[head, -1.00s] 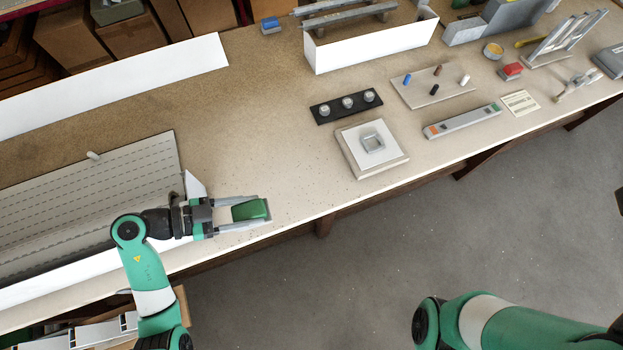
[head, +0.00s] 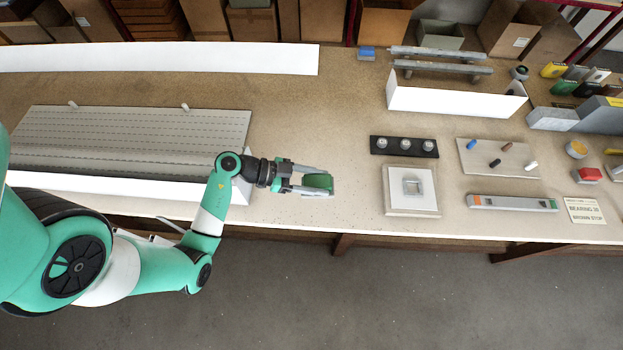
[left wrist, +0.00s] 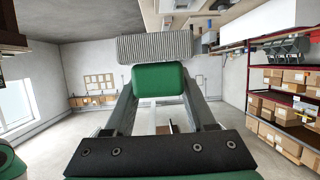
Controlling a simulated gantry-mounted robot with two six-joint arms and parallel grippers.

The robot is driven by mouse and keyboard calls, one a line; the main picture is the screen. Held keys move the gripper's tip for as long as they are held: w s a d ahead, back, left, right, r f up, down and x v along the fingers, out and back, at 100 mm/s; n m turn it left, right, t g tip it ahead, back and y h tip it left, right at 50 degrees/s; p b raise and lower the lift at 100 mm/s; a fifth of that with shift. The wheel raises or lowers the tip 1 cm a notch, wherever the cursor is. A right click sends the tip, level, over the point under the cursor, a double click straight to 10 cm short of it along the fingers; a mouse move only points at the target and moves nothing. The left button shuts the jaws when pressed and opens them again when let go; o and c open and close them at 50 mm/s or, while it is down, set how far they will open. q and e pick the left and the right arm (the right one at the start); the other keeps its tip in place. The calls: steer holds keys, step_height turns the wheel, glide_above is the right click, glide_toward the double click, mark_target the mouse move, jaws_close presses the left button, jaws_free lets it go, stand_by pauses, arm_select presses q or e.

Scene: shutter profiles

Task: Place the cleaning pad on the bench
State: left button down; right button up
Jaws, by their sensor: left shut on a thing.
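The cleaning pad (head: 318,181) is a small green block, held between the fingers of my left gripper (head: 329,183). In the head view it is over the front part of the bench (head: 300,120), right of the slatted grey panel. In the left wrist view the green block (left wrist: 158,80) sits between both fingers, with a grey ribbed part (left wrist: 155,47) just beyond it. I cannot tell whether the pad touches the bench top or is above it. My right gripper is not in view.
A square plate with a grey frame (head: 428,205) and a black strip with three knobs (head: 404,146) lie to the right. Bare bench lies between the pad and the plate. The front edge is close below the pad.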

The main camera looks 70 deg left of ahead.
arm_select(q)
steer(key=s+a+r+n+t+y+p, duration=0.1)
steer(key=s+a+r+n+y+p, duration=0.1)
steer(key=s+a+n+y+p, duration=0.45)
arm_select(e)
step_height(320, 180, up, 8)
arm_select(q)
steer(key=s+a+f+n+y+b, duration=0.1)
steer(key=s+a+f+y+b, duration=0.2)
steer(key=f, duration=0.7)
steer(key=s+b, duration=0.2)
steer(key=s, duration=0.1)
steer(key=shift+s+a+f+n+g+b, duration=0.25)
steer(key=shift+s+f+n+g+b, duration=0.1)
steer(key=shift+s+f+g+b, duration=0.05)
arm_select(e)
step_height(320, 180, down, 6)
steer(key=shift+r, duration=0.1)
